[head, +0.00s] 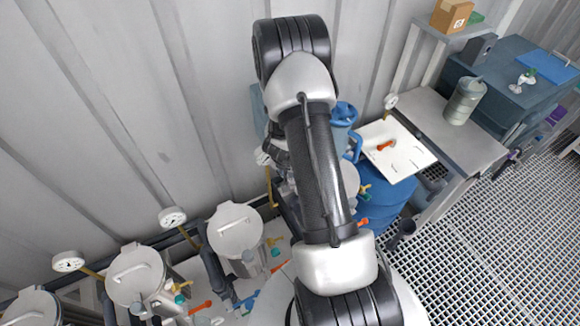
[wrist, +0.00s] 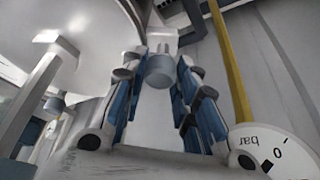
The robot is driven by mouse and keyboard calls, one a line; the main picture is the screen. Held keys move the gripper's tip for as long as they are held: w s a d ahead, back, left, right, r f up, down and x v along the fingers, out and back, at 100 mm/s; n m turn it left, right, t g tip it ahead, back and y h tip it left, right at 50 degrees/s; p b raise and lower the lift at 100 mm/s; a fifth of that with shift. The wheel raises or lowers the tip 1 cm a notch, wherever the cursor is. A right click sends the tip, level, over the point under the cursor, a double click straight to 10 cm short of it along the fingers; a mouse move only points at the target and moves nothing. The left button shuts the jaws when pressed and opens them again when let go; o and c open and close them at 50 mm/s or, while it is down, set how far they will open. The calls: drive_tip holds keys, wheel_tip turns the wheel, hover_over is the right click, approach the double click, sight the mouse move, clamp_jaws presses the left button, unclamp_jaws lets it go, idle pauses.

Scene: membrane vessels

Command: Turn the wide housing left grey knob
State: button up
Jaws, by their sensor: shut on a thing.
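In the wrist view, my gripper (wrist: 158,57) has its two blue-padded fingers closed around a small grey knob (wrist: 160,74), one finger on each side. The knob shows between the fingertips. A second grey knob (wrist: 55,103) stands apart to the left, below a large pale round vessel surface (wrist: 95,45). I cannot tell from these views which of the two is the left one. In the head view, my arm covers most of the gripper and the housing at the wall.
A gauge (wrist: 268,150) and yellow pipe (wrist: 230,60) stand close right of my fingers. In the head view, several lidded vessels (head: 235,230) line the wall at lower left. A blue drum (head: 385,215), a white board (head: 405,165) and a bench (head: 475,145) lie right.

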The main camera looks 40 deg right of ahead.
drive_tip(key=o, duration=1.1)
drive_tip(key=shift+c, duration=0.2)
drive_tip(key=shift+f+n+b, duration=0.15)
drive_tip(key=shift+n+b, duration=0.15)
drive_tip(key=shift+b, duration=0.55)
